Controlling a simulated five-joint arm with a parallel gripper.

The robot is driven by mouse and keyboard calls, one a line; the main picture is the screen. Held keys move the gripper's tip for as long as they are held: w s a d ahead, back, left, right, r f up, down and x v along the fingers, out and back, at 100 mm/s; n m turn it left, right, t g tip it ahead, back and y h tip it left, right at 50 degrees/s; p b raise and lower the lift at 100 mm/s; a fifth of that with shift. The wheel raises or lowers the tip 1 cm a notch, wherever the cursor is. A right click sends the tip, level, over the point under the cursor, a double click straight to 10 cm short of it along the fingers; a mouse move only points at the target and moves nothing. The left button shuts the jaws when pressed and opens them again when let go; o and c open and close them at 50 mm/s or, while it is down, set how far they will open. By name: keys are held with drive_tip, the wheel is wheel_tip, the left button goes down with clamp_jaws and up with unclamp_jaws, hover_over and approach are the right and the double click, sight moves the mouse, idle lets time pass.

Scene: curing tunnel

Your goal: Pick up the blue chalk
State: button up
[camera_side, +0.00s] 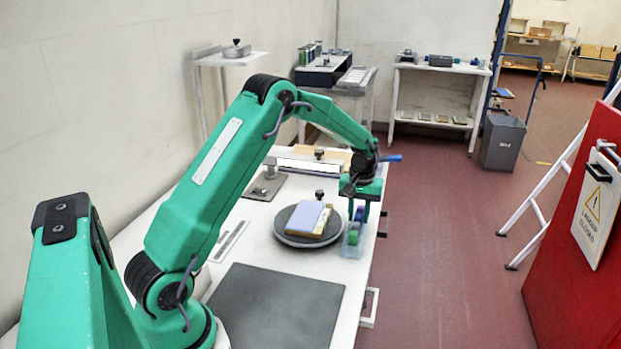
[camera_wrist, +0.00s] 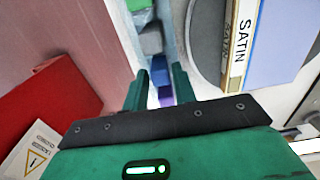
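My gripper (camera_side: 358,217) points down over a clear pale-blue tray (camera_side: 350,251) at the right edge of the white table. In the wrist view its two green fingers (camera_wrist: 160,70) stand apart. A blue chalk (camera_wrist: 156,76) shows between the fingertips, with a purple chalk (camera_wrist: 165,96) close below it in the picture. I cannot make out whether the fingers touch either one. A grey chalk (camera_wrist: 151,39) lies farther along the tray. In the side view a green chalk (camera_side: 353,238) sits at the tray's near end, and the fingers partly hide the blue and purple pieces.
A round grey turntable (camera_side: 285,236) with a lavender book-like block (camera_side: 304,218), its edge marked SATIN, is close to the left of the tray. A dark mat (camera_side: 275,307) lies in front. A red panel (camera_side: 577,247) and a white ladder stand to the right, past open floor.

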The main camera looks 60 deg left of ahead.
sight(358, 215)
clamp_jaws()
drive_tip(key=shift+r, duration=0.15)
wheel_tip(358, 215, up, 10)
idle(0.5)
drive_tip(key=shift+a, duration=0.1)
idle(0.4)
drive_tip(key=s+a+r, duration=0.2)
drive_tip(key=s+a, duration=0.1)
drive_tip(key=a, duration=0.6)
drive_tip(key=shift+s+a+r, duration=0.25)
drive_tip(key=shift+s+r, duration=0.05)
